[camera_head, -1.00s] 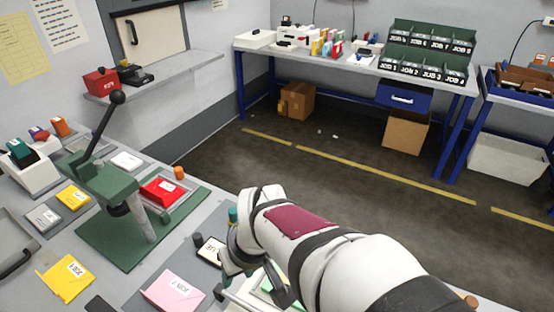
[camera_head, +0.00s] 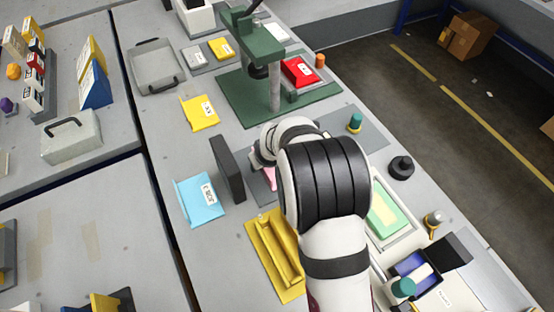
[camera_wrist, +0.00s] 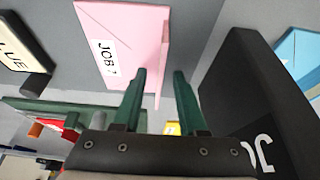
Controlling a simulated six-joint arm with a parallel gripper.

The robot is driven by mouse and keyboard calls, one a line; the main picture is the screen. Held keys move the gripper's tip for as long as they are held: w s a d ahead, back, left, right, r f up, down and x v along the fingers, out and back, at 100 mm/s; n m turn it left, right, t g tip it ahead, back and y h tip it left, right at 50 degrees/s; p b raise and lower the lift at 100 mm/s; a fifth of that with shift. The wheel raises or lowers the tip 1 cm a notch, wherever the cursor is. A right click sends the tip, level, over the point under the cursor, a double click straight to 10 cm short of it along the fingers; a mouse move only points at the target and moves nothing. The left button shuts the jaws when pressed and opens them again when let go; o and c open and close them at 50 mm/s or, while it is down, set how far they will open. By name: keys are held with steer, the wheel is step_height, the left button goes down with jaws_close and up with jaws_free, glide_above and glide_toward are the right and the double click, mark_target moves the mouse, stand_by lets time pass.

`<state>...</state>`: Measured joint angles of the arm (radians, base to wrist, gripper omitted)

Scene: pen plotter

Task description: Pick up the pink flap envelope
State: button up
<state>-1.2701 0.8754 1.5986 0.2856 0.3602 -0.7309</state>
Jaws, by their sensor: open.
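The pink flap envelope (camera_wrist: 120,42) with a "JOB" label fills the upper middle of the wrist view. Its raised flap (camera_wrist: 163,60) stands up along its right edge. My gripper (camera_wrist: 160,75) is open, with two green fingers. In the picture the flap lies between the fingertips, nearer the left one; I cannot tell whether it is at their depth. Nothing is seen gripped. In the head view only a sliver of the pink envelope (camera_head: 270,179) shows beside my arm, which hides the rest and the fingers.
A dark upright block (camera_head: 227,168) stands close to the right of my fingers in the wrist view (camera_wrist: 240,95). A light blue flap envelope (camera_head: 201,199) lies beyond it. A yellow holder (camera_head: 262,262), a yellow envelope (camera_head: 200,112) and a green press (camera_head: 272,85) are nearby.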

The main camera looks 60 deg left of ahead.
steer(key=shift+a+f, duration=0.1)
steer(key=shift+f, duration=0.2)
jaws_close()
steer(key=shift+r, duration=0.15)
